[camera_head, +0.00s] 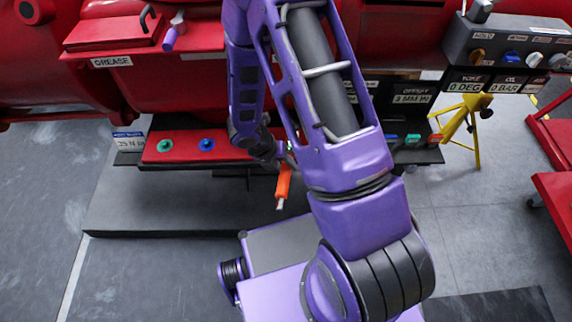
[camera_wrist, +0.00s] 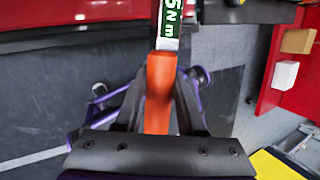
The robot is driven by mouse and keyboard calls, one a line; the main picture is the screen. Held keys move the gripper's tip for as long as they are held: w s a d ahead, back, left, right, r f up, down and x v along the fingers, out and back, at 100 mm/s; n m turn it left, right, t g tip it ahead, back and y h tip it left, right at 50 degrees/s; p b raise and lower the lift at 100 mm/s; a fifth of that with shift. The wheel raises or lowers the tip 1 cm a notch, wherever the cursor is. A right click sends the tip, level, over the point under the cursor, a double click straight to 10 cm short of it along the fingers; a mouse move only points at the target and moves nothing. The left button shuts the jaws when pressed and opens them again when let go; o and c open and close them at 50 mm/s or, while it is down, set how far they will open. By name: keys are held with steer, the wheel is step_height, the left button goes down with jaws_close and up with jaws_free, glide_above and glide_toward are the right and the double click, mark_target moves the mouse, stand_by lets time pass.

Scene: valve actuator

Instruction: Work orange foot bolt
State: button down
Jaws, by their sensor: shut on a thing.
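My gripper (camera_wrist: 158,90) is shut on the orange handle (camera_wrist: 158,98) of a torque tool. The tool's shaft carries a green and white label ending in "5 N m" and runs out of the top of the wrist view; its far end is hidden. In the head view the orange handle (camera_head: 284,181) hangs below my wrist, its pale end downward. An orange foot bolt (camera_head: 436,138) seems to sit at the right end of the dark foot rail, right of my arm. My gripper is well left of it.
Green (camera_head: 164,145) and blue (camera_head: 206,144) bolts sit on the red foot pad at left. Blue and green bolts sit left of the orange one. A yellow stand (camera_head: 468,118) is at right. Grey floor lies in front.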

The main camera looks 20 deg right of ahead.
steer(key=shift+f+b, duration=0.6)
steer(key=shift+f, duration=0.2)
steer(key=shift+w+a+r, duration=0.1)
steer(key=shift+a+p, duration=0.1)
steer(key=shift+p, duration=0.25)
steer(key=shift+w+a+m+g+p, duration=0.5)
steer(key=shift+w+a+m+p, duration=0.15)
steer(key=shift+a+m+p, duration=0.35)
steer(key=shift+d, duration=0.1)
steer(key=shift+w+a+m+g+p, duration=0.5)
steer(key=shift+w+a+m, duration=0.35)
steer(key=shift+m, duration=0.25)
steer(key=shift+w+a, duration=0.1)
